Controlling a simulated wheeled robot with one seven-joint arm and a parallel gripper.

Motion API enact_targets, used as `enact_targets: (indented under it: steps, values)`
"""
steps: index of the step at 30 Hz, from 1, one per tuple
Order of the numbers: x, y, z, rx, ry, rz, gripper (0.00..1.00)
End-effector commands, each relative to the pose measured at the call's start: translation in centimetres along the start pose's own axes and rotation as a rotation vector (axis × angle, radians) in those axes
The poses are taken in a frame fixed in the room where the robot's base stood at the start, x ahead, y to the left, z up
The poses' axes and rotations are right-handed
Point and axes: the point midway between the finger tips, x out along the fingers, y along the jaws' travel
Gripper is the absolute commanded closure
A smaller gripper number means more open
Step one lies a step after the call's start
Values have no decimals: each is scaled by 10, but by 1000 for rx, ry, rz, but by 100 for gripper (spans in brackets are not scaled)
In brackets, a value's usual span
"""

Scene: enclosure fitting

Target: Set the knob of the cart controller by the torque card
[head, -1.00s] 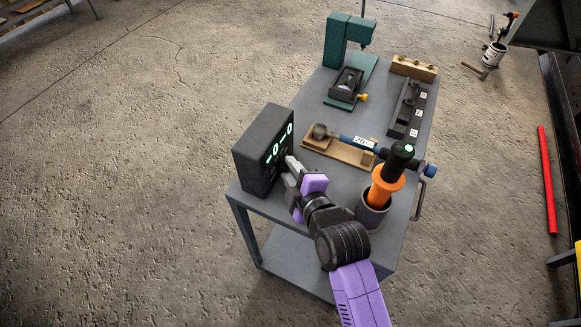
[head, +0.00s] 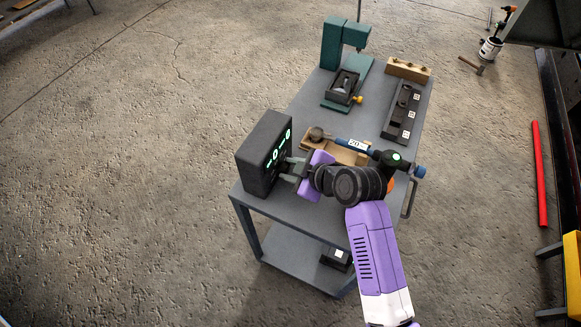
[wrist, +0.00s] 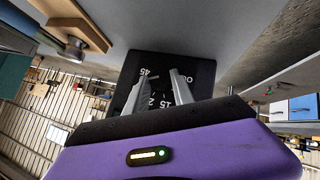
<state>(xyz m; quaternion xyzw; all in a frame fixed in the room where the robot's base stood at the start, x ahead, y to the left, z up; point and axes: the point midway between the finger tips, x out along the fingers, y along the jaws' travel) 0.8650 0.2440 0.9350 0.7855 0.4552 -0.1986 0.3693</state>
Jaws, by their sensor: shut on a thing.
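The cart controller (head: 263,153) is a black box with lit green marks on its face, standing at the near left of the grey cart. In the wrist view its dark face (wrist: 146,62) carries white dial numbers, among them 45 and 15. My gripper (head: 288,168) is at this face. In the wrist view the two grey fingers (wrist: 157,88) reach onto the dial and are shut on the knob, which is mostly hidden between them. A small white card reading 20 (head: 356,143) lies by the blue-handled torque wrench (head: 341,140).
The wrench rests on a wooden holder (head: 318,144) right of my gripper. A teal press (head: 331,45), a dark tray with white labels (head: 397,125) and a wooden block (head: 408,70) stand farther back. The floor left of the cart is clear.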

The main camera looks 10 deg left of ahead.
Motion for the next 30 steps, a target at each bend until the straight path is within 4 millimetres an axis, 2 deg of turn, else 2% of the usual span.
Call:
enact_targets:
  steps: [15,16,18,19,30]
  values:
    - [0,-1,1,14,-1,-15,100]
    - [0,-1,1,14,-1,-15,65]
    - [0,0,1,14,-1,-15,51]
    - [0,0,1,14,-1,-15,49]
    - [-3,0,1,13,0,-13,49]
